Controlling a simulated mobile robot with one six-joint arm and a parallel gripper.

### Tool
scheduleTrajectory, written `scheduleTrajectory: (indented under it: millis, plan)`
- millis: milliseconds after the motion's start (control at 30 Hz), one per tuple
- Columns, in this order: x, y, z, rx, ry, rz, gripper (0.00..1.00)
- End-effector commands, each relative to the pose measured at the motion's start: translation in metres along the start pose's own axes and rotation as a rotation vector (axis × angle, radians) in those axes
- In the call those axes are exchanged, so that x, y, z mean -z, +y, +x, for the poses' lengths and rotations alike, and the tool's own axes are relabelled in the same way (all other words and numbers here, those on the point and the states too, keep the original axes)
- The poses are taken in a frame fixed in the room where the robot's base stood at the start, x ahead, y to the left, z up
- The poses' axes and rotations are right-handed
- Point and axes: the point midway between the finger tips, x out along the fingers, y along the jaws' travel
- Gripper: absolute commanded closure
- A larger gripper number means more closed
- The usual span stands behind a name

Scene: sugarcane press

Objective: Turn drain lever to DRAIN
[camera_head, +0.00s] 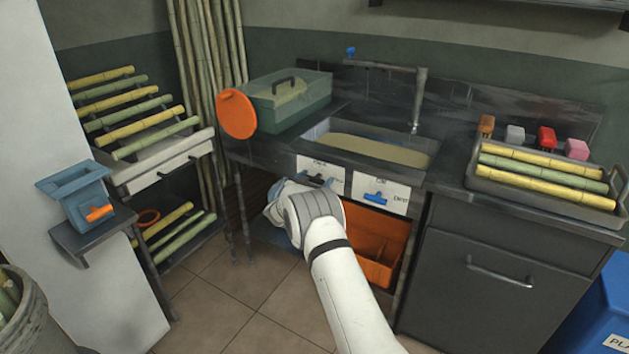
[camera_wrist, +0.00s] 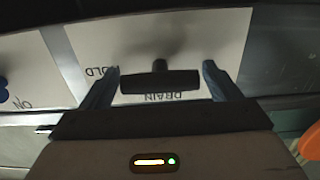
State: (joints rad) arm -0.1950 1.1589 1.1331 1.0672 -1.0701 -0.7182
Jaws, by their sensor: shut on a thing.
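The drain lever (camera_wrist: 160,82) is a dark bar on a short stem, set on a white plate (camera_wrist: 200,40). In the wrist view the bar lies nearly level. The words HOLD and DRAIN show upside down, HOLD left of the lever and DRAIN just below it. My gripper (camera_wrist: 161,72) is shut on the lever, one blue-grey finger at each end of the bar. In the head view the lever (camera_head: 314,179) is a small dark shape under the sink's front edge. My white wrist hides the fingertips and part of the plate there.
A second plate with a blue lever (camera_head: 376,198) sits to the right. The sink basin (camera_head: 375,150) is above. A tray of cane (camera_head: 540,190) is on the right counter and a cane rack (camera_head: 160,160) at left.

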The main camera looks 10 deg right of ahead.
Motion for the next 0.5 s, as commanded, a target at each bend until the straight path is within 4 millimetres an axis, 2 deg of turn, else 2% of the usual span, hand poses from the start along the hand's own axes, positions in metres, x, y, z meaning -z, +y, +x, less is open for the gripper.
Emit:
scheduleTrajectory:
  millis: [267,500]
  plan:
    - [-0.0013,0.0005,0.0,-0.001,-0.001,0.014,0.39]
    - [-0.0037,0.0004,0.0001,-0.001,-0.001,0.113,0.39]
